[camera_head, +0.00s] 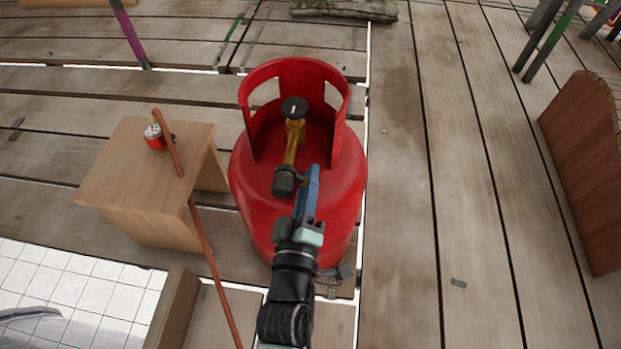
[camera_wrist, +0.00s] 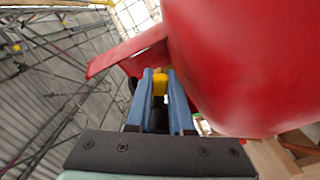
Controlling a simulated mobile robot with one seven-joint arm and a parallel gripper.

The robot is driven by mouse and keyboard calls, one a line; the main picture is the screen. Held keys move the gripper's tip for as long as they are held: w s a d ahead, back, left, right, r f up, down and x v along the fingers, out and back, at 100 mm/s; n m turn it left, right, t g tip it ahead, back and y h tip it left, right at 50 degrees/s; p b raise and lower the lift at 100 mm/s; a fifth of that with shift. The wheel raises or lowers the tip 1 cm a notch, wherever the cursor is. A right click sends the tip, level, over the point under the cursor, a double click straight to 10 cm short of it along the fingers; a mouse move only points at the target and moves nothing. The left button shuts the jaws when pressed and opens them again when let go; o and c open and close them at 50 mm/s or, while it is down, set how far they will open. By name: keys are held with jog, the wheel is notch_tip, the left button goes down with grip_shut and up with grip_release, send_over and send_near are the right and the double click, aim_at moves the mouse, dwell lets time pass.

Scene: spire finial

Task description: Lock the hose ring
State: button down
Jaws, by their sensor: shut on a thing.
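A red gas cylinder (camera_head: 345,190) stands upright on the planks, with a brass valve (camera_head: 294,140) and a black knob (camera_head: 294,107) inside its collar. A black ring-like fitting (camera_head: 285,181) sits at the near end of the brass valve; I take it as the hose ring. My gripper (camera_head: 313,172) is right against this fitting, its blue fingers closed in on it. In the wrist view my gripper (camera_wrist: 161,75) has a narrow gap between its fingers, with yellow brass (camera_wrist: 160,83) showing there. The exact contact is hidden. The red cylinder (camera_wrist: 245,65) fills the right of that view.
A small wooden table (camera_head: 125,185) stands left, carrying a red gauge (camera_head: 154,137). A wooden panel (camera_head: 590,165) stands at right. The plank floor (camera_head: 430,190) between is mostly clear.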

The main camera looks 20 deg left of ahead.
jog(key=shift+a+f+m, duration=0.1)
jog(key=shift+f+m, duration=0.15)
jog(key=shift+m, duration=0.25)
jog(key=c, duration=0.8)
grip_release()
